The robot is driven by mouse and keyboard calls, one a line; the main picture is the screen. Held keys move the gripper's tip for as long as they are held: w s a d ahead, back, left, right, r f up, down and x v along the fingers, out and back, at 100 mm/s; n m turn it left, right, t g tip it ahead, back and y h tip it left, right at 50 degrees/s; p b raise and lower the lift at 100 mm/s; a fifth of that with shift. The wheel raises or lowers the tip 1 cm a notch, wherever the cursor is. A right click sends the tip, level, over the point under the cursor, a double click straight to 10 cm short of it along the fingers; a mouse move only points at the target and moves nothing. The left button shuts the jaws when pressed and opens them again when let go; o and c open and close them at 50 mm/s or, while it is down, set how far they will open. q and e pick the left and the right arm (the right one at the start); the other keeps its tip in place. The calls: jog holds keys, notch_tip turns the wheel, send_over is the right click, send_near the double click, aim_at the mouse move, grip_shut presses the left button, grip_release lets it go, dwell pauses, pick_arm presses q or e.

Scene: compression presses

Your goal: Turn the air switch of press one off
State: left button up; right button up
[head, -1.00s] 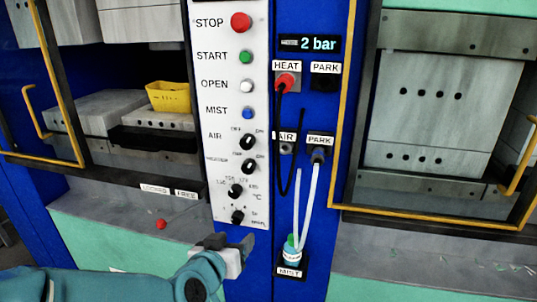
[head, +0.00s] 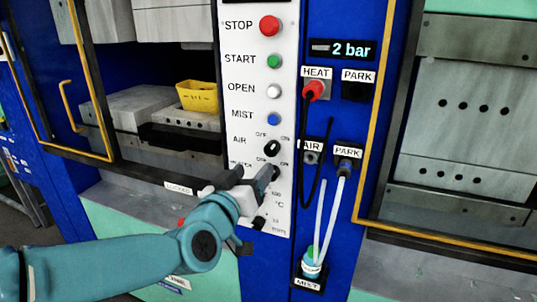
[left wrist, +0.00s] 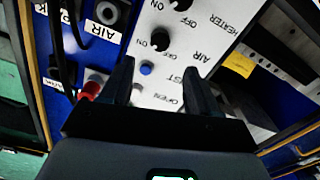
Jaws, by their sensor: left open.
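The air switch (head: 272,148) is a black knob on the white control panel (head: 285,215), beside the AIR label and between OFF and ON marks. Its pointer seems to lean up and right, toward ON. My left gripper (head: 250,180) is open and empty in front of the panel, just below and left of the switch, and hides much of the heater knob. In the left wrist view the air switch (left wrist: 160,39) shows beyond the two open fingers (left wrist: 161,82), apart from them. My right gripper is not in view.
STOP (head: 270,26), START (head: 274,61), OPEN (head: 273,91) and MIST (head: 273,119) buttons sit above the switch. Hoses hang at the right by the HEAT plug (head: 314,90) and PARK socket (head: 347,153). A yellow tray (head: 197,97) stands in the open press at left.

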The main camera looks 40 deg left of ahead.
aim_at(269, 151)
pick_arm(q)
jog(key=p+x, duration=0.1)
jog(key=x, duration=0.7)
jog(key=shift+w+r, duration=0.1)
jog(key=shift+w+a+p, duration=0.15)
jog(key=shift+w+p, duration=0.15)
jog(key=shift+c, duration=0.5)
jog(key=shift+w, duration=0.1)
jog(key=c, duration=0.9)
